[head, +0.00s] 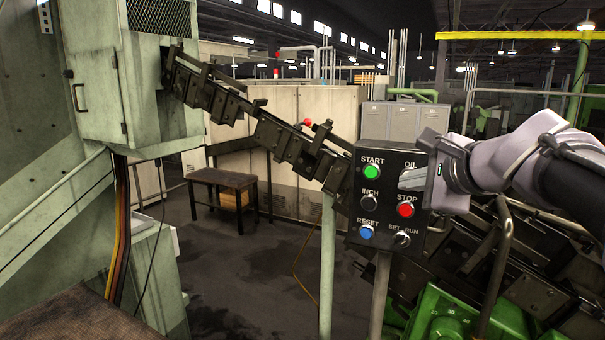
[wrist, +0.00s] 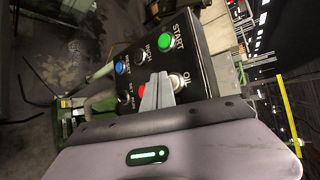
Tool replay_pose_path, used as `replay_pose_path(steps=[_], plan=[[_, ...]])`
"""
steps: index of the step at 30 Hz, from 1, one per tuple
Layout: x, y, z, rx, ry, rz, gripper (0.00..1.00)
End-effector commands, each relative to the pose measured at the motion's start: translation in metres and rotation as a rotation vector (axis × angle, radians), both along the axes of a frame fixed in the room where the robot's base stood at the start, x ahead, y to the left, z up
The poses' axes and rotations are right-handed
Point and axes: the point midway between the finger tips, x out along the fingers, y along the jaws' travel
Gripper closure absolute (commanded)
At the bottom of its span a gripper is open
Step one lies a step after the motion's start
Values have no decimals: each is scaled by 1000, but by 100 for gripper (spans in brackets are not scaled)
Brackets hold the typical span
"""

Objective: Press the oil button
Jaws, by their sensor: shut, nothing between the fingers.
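The black control panel (head: 386,226) stands on a post, with labelled buttons. The OIL label (head: 410,165) is at its upper right; in the head view my gripper (head: 401,183) covers the button under it. In the wrist view part of the pale oil button (wrist: 180,82) shows beside the OIL label, close to my fingertips (wrist: 163,76). My gripper is shut and empty, its fingers reaching in from the right across the panel face. I cannot tell whether the tips touch the button.
The green START button (head: 371,172) is left of the fingertips and the red STOP button (head: 405,210) is just below. INCH (head: 369,202), blue RESET (head: 366,232) and the SET-RUN selector (head: 402,239) are lower. A dark chute (head: 262,125) runs down behind the panel's left side.

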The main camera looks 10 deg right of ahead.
Motion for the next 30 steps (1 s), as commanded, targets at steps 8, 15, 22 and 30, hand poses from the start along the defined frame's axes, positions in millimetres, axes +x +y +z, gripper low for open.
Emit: replay_pose_path(steps=[8,15,22,30], plan=[[3,-2,0,0,-1,0,100],[4,-3,0,0,-1,0,100],[6,-4,0,0,0,0,100],[9,-6,0,0,0,0,100]])
